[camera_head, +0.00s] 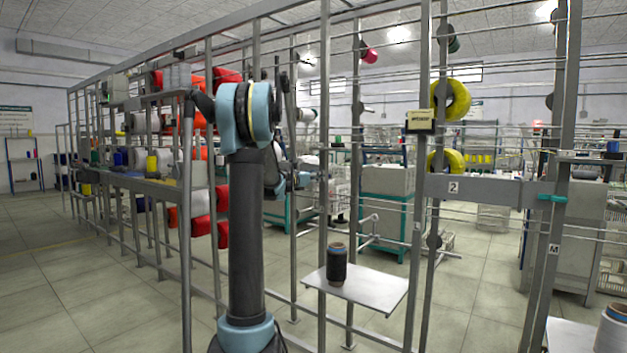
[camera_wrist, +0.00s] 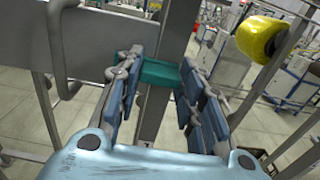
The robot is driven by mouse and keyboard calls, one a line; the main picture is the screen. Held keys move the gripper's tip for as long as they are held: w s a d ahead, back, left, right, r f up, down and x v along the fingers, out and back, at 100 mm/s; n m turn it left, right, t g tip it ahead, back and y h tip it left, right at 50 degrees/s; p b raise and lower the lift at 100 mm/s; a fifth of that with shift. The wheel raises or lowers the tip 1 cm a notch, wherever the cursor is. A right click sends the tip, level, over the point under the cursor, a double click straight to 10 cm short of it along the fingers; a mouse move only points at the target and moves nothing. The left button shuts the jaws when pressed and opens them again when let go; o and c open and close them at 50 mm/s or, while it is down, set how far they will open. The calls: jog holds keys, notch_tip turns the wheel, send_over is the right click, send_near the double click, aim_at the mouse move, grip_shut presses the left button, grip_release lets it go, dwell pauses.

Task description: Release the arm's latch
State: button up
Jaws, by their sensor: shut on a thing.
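In the wrist view, my gripper (camera_wrist: 159,66) is shut on a teal latch (camera_wrist: 160,74), with one blue-padded finger on each side of it. The latch sits across a grey upright post, where a broad grey arm (camera_wrist: 88,42) meets it from the left. In the head view, my gripper (camera_head: 300,180) is small and partly hidden behind my own arm, and its hold cannot be made out there. A teal latch (camera_head: 553,198) also shows on a post at the right of the head view, beside a grey arm marked 2 (camera_head: 472,188), apart from my gripper.
Metal creel posts and thin rods surround my arm. A dark bobbin (camera_head: 337,266) stands on a white shelf (camera_head: 375,292) low in front. A yellow spool (camera_wrist: 262,38) is right of my gripper. Red spools (camera_head: 222,203) hang to the left. Open floor lies at left.

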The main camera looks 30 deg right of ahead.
jog(key=shift+w+m, duration=0.1)
jog(key=shift+m, duration=0.2)
jog(key=shift+s+d+r+m, duration=0.1)
jog(key=shift+s+r+m, duration=0.05)
jog(key=shift+m, duration=2.7)
jog(key=shift+s+a+r+m, duration=0.1)
jog(key=shift+s+r+m, duration=0.05)
jog(key=shift+m, duration=2.65)
jog(key=shift+s+d+r+m, duration=0.1)
jog(key=shift+s+r+m, duration=0.05)
jog(key=shift+m, duration=3)
jog(key=o, duration=1.1)
jog(key=shift+c, duration=0.2)
jog(key=v, duration=1.2)
